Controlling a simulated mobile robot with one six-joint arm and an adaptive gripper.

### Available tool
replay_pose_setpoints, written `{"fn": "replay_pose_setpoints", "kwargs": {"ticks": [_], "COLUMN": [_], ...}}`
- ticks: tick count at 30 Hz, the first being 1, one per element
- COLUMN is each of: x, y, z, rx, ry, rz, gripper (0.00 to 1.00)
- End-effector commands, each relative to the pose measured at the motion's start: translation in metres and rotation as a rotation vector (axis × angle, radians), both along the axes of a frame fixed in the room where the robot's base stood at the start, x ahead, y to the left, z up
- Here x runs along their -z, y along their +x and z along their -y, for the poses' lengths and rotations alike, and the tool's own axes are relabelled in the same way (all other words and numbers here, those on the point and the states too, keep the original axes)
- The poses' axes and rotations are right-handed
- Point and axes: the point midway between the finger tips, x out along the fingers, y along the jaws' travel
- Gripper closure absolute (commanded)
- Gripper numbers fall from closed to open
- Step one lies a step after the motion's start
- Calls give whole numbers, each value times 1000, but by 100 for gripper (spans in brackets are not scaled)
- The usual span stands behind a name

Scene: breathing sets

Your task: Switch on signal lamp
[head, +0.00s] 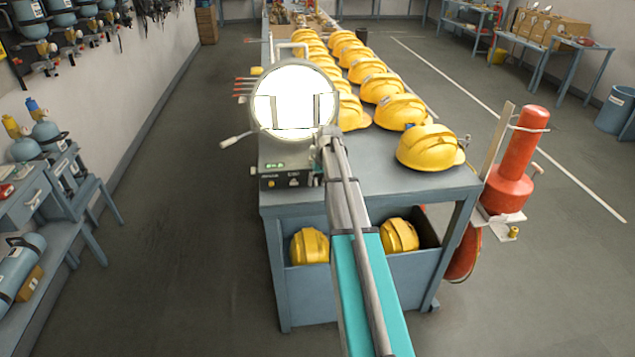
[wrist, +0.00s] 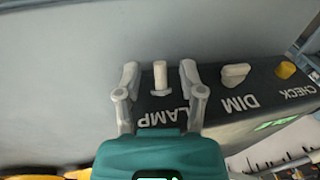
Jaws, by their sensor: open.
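The signal lamp (head: 295,97) stands on the near left end of the workbench; its round face shows bright white in the head view. Its dark control box (head: 284,181) is below, with a small green display. In the wrist view the panel (wrist: 222,108) carries upside-down labels LAMP, DIM and CHECK. A pale lever switch (wrist: 160,76) is by LAMP, a pale knob (wrist: 235,73) by DIM and a yellow button (wrist: 285,69) by CHECK. My gripper (wrist: 160,80) is open, its fingers on either side of the LAMP lever, with visible gaps.
Rows of yellow helmets (head: 400,111) fill the workbench (head: 370,160) behind and right of the lamp. Two more helmets are in the bin (head: 365,275) below. A red cylinder (head: 512,160) stands at the right end. The floor (head: 180,220) to the left is clear.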

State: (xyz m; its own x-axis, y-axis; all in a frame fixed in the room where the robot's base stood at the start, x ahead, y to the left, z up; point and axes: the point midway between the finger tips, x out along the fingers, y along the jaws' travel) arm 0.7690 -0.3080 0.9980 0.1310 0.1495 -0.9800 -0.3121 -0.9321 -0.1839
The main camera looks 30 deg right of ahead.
Motion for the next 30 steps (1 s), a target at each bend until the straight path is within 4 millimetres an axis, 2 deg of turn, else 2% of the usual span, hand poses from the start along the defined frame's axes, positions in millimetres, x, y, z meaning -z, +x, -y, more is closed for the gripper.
{"fn": "replay_pose_setpoints", "kwargs": {"ticks": [5,30], "x": [-4,-77], "y": [4,-4], "z": [2,13], "rx": [0,0], "ry": [29,29], "rz": [-75,-71], "gripper": [49,49]}}
